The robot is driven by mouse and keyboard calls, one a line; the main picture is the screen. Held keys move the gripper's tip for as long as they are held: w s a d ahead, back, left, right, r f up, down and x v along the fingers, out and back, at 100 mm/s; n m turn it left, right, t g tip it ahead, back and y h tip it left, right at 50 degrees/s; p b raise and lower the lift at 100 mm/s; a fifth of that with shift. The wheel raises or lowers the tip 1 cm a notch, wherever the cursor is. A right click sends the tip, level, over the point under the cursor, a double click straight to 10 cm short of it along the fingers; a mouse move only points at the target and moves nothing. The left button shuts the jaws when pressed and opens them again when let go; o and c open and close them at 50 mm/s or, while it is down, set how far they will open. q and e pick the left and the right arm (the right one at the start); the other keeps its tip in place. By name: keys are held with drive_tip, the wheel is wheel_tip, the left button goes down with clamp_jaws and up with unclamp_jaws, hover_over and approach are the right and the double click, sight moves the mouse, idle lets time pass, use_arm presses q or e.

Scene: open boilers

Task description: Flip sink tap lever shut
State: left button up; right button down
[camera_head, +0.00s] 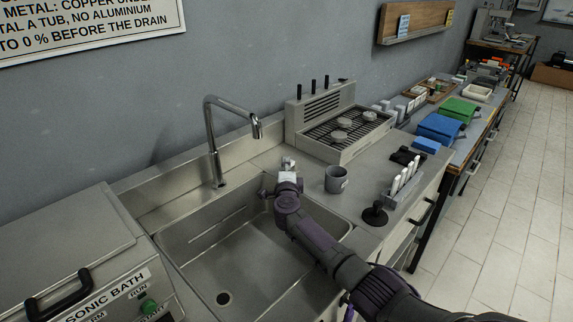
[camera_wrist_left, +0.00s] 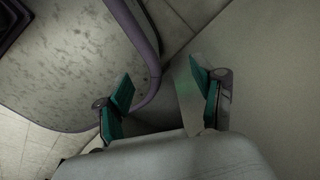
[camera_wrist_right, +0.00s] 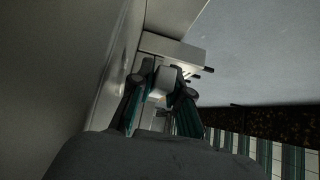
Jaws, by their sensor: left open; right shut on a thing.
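The curved chrome tap (camera_head: 212,140) stands at the back of the steel sink (camera_head: 185,232) in the head view. My right gripper (camera_head: 286,172) is beyond the sink's right rim, to the right of the spout. It is shut on a small pale piece (camera_head: 288,162), which seems to be the tap lever; the fingers hide part of it. In the right wrist view a pale grey block (camera_wrist_right: 166,78) shows between the teal fingertips (camera_wrist_right: 160,100). My left gripper (camera_wrist_left: 160,98) is open and empty in the left wrist view; it is outside the head view.
A grey mug (camera_head: 336,180) stands just right of my right gripper. A grill-topped machine (camera_head: 345,128) is behind it. A rack of white-handled tools (camera_head: 402,188) and a black tamper-like thing (camera_head: 375,214) are nearer the front edge. The sonic bath (camera_head: 75,265) is at left.

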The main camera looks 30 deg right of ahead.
use_arm(q)
drive_tip(key=shift+r, duration=0.1)
use_arm(e)
drive_tip(key=c, duration=1.1)
unclamp_jaws()
use_arm(q)
drive_tip(key=shift+w, duration=0.1)
